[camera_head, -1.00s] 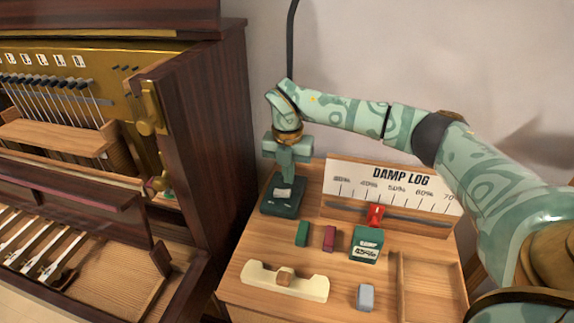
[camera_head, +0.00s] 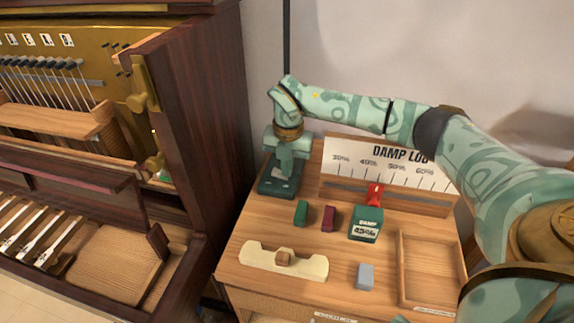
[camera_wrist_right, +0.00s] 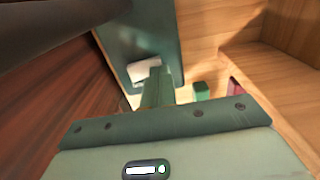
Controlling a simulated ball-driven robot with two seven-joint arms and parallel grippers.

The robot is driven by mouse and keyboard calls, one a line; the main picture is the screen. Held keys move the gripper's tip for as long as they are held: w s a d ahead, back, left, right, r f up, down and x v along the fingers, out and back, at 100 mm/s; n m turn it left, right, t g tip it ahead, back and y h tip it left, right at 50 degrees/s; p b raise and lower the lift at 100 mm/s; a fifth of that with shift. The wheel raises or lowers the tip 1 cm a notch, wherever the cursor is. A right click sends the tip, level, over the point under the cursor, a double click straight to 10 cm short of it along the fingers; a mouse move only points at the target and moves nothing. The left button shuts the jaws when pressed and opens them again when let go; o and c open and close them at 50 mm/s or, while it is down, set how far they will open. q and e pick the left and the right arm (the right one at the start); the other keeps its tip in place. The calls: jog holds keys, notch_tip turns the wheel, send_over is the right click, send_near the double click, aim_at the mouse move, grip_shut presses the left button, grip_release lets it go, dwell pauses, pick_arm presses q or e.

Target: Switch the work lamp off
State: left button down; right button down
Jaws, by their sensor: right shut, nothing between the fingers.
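The lamp's dark green base (camera_head: 268,187) stands at the back left of the wooden desk, by the piano's side. A thin black pole (camera_head: 287,45) rises behind it; the lamp head is out of view. My right gripper (camera_head: 286,172) points down over the base, shut and empty. In the right wrist view its fingers (camera_wrist_right: 157,88) are together beside a pale switch piece (camera_wrist_right: 144,70) on the green base (camera_wrist_right: 122,38). I cannot tell whether the fingers touch the switch or which way it is tipped. My left gripper is not in view.
A damp log board (camera_head: 390,165) with a red slider (camera_head: 374,195) stands right of the base. Green (camera_head: 301,213) and maroon (camera_head: 329,218) blocks, a damp box (camera_head: 366,225), a cream holder (camera_head: 262,261), a grey block (camera_head: 365,276) and an empty tray (camera_head: 429,265) occupy the desk.

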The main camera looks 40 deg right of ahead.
jog(key=shift+w+a, duration=0.1)
jog(key=shift+w+a+r, duration=0.3)
jog(key=shift+w+a, duration=0.1)
jog(key=shift+w, duration=0.1)
pick_arm(q)
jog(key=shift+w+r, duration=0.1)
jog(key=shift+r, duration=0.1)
jog(key=shift+p, duration=0.3)
